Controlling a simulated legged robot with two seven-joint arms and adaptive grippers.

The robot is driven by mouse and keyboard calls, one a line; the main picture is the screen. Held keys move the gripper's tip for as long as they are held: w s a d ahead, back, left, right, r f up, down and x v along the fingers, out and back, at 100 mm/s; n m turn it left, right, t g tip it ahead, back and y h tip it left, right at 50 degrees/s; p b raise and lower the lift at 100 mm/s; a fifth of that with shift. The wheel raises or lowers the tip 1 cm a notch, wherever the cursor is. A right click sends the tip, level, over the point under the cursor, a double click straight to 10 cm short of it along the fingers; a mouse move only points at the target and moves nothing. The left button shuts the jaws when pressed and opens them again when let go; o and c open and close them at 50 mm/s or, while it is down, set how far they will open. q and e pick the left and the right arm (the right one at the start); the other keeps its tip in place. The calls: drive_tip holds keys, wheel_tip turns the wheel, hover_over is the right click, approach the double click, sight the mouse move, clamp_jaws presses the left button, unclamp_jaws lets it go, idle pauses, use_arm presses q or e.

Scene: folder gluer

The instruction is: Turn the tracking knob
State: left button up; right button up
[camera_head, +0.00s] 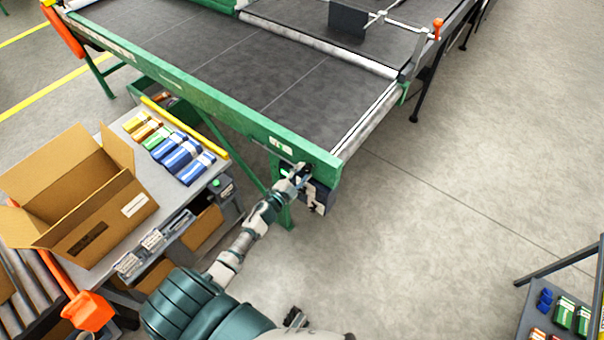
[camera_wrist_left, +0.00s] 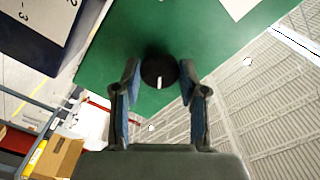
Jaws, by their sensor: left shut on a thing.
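The tracking knob (camera_wrist_left: 157,70) is a round black knob with a white mark, on the green side frame of the conveyor, in the wrist view. The mark points to the bottom of that picture. My left gripper (camera_head: 299,174) is at the near corner of the green frame (camera_head: 250,122) in the head view. In the wrist view the left gripper (camera_wrist_left: 160,72) has one finger on each side of the knob and is shut on it. A small dark part, perhaps of my right gripper (camera_head: 295,318), shows at the bottom of the head view; its fingers cannot be made out.
A bench (camera_head: 222,166) with an open cardboard box (camera_head: 75,195) and several coloured packs (camera_head: 180,158) stands left of my left arm. A green leg (camera_head: 288,213) stands under the frame corner. The floor to the right is clear up to a shelf (camera_head: 536,300).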

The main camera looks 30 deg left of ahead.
use_arm(q)
drive_tip(key=shift+m, duration=1.4)
use_arm(e)
drive_tip(key=shift+w+r, duration=0.55)
drive_tip(key=shift+r, duration=0.05)
drive_tip(key=shift+w+a+r, duration=0.1)
drive_tip(key=shift+w, duration=0.05)
use_arm(q)
drive_tip(key=o, duration=1.1)
drive_tip(key=shift+w+f, duration=0.1)
drive_tip(key=shift+w, duration=0.1)
